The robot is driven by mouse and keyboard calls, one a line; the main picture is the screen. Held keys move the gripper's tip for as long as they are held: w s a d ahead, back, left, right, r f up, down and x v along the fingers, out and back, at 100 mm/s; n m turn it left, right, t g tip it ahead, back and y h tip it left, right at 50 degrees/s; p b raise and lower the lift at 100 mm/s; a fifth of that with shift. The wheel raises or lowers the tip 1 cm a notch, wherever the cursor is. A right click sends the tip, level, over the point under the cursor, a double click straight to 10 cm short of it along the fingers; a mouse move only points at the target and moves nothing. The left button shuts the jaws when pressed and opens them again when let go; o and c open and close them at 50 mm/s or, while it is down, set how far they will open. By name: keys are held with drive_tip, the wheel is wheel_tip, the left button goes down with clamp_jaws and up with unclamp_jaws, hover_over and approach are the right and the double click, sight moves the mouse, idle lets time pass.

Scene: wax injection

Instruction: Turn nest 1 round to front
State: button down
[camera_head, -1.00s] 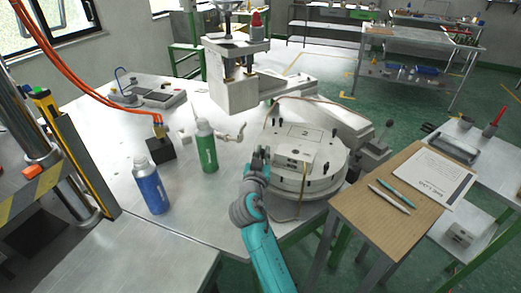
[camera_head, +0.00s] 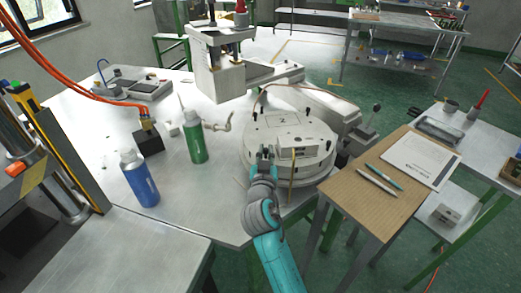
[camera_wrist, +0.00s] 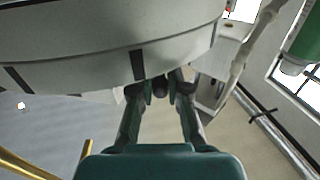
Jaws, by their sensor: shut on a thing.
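A round white turntable (camera_head: 318,168) stands at the front right of the metal table. A plate marked 2 (camera_head: 282,119) lies at its far side, and a pale block (camera_head: 297,151) sits at its near side. I cannot read a 1 on that block. My gripper (camera_head: 264,153) is at the near left rim, just left of the block. In the wrist view, my gripper (camera_wrist: 159,86) is shut on a small dark peg (camera_wrist: 159,84) by the turntable rim (camera_wrist: 85,45). The fingers hide most of the peg.
A green bottle (camera_head: 195,140) and a blue bottle (camera_head: 139,180) stand left of the turntable. A wooden-topped side table (camera_head: 350,205) with pens and a paper sheet (camera_head: 420,160) is close on the right. A press (camera_head: 220,65) stands behind.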

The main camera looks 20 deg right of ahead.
drive_tip(key=shift+s+d, duration=0.95)
drive_tip(key=shift+s, duration=0.1)
drive_tip(key=c, duration=1.4)
unclamp_jaws()
drive_tip(key=shift+s, duration=0.1)
drive_tip(key=v, duration=1.1)
drive_tip(key=shift+s, duration=0.35)
drive_tip(key=shift+a+f, duration=0.1)
